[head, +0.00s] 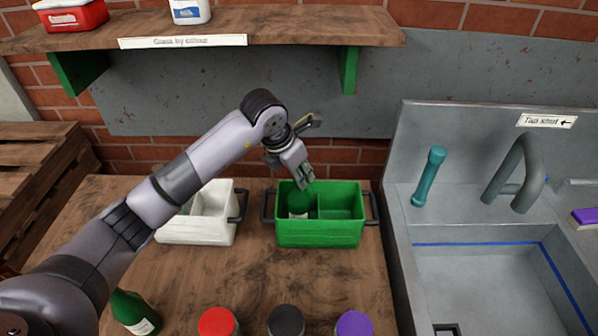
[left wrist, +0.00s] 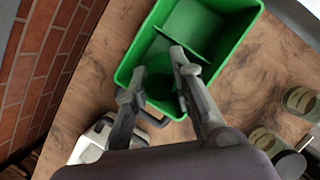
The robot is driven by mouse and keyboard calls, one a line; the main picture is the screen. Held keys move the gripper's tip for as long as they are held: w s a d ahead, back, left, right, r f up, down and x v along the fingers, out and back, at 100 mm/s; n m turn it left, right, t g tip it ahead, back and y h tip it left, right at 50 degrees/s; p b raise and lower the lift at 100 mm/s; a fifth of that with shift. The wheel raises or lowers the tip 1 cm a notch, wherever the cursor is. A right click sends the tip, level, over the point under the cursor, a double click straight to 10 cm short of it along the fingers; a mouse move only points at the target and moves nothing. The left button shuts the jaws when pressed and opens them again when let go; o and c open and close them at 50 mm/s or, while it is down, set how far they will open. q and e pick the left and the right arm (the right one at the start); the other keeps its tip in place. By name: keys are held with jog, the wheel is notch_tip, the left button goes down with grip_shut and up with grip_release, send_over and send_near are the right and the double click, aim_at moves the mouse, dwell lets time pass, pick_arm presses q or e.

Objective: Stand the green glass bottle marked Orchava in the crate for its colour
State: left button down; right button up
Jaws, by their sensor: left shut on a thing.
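The green crate (head: 320,236) stands on the wooden bench and has a divider between two compartments. A green bottle (head: 298,201) with a pale label is in its left compartment, seemingly upright; its base is hidden by the crate's front wall. My left gripper (head: 304,182) reaches down over that compartment, shut on the bottle's upper part. The left wrist view shows the fingers on either side of the dark green bottle (left wrist: 158,80), inside the crate's rim (left wrist: 228,48). The label is too small to read. My right gripper is not in view.
A white crate (head: 196,235) stands left of the green one, partly behind my arm. Another green bottle (head: 135,311) is at the front left. Jars with red (head: 217,322), black (head: 285,321) and purple (head: 354,324) lids line the front. A sink (head: 490,265) adjoins at right.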

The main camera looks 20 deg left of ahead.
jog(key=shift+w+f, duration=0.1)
pick_arm(q)
jog(key=c, duration=1.8)
grip_release()
jog(key=shift+f, duration=0.1)
jog(key=o, duration=0.4)
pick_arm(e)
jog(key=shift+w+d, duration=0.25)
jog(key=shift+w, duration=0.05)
pick_arm(q)
jog(key=shift+o, duration=0.2)
jog(key=shift+r, duration=0.25)
jog(key=b+v, duration=0.2)
jog(key=v, duration=0.9)
jog(key=shift+s+r, duration=0.2)
jog(key=shift+r, duration=0.2)
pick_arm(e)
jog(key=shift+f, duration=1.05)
